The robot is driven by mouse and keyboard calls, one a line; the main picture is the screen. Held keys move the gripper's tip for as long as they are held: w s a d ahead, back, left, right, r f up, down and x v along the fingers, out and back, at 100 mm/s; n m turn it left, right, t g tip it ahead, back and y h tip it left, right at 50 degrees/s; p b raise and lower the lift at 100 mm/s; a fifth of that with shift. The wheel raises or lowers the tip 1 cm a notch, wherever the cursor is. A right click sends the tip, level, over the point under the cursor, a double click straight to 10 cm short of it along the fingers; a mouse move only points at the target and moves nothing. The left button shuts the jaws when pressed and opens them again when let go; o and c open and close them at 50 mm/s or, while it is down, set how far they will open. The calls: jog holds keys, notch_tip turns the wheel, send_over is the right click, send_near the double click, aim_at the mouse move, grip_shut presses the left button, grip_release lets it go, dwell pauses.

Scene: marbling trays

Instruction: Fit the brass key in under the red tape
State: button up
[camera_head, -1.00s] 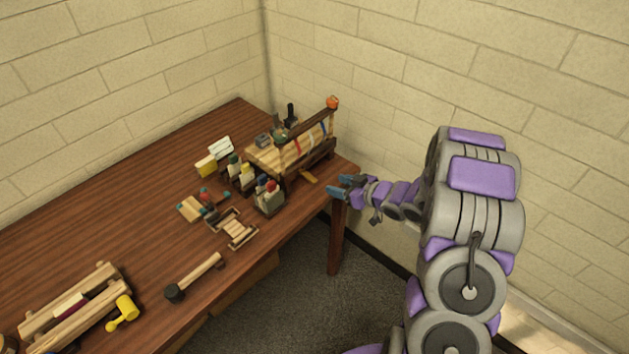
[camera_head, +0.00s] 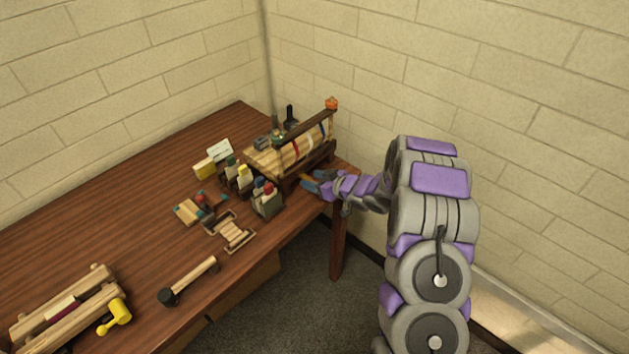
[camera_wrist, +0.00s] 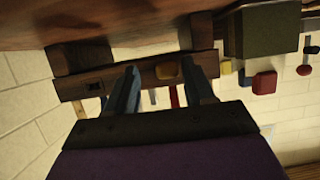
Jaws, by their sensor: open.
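The brass key (camera_wrist: 167,71) shows as a small yellow-brown piece in the wrist view, between my fingertips and against the dark wooden rail of the rack. Its full shape is hidden there. My gripper (camera_head: 312,184) is open, low at the front of the rack by the table's right end; it also shows in the wrist view (camera_wrist: 162,68), one finger on each side of the key. I cannot tell whether the fingers touch it. The red tape (camera_head: 297,148) runs down the slanted pale face of the rack, above and left of my gripper. A red strip shows beyond the rail in the wrist view.
The wooden rack (camera_head: 318,160) also carries white and blue strips. A grey holder (camera_head: 268,204) with coloured tops stands close left of my gripper. A mallet (camera_head: 188,281) and a small wooden frame (camera_head: 234,232) lie farther left. The table's middle left is clear.

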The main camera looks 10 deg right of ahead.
jog(key=shift+a, duration=0.45)
jog(key=shift+c, duration=0.5)
jog(key=shift+a, duration=0.45)
jog(key=c, duration=0.3)
jog(key=shift+d, duration=0.1)
jog(key=c, duration=0.3)
jog(key=shift+d, duration=0.4)
jog(key=shift+c, duration=1.4)
jog(key=o, duration=0.4)
jog(key=shift+d, duration=0.1)
jog(key=shift+c, duration=1.4)
jog(key=shift+a, duration=0.35)
grip_shut()
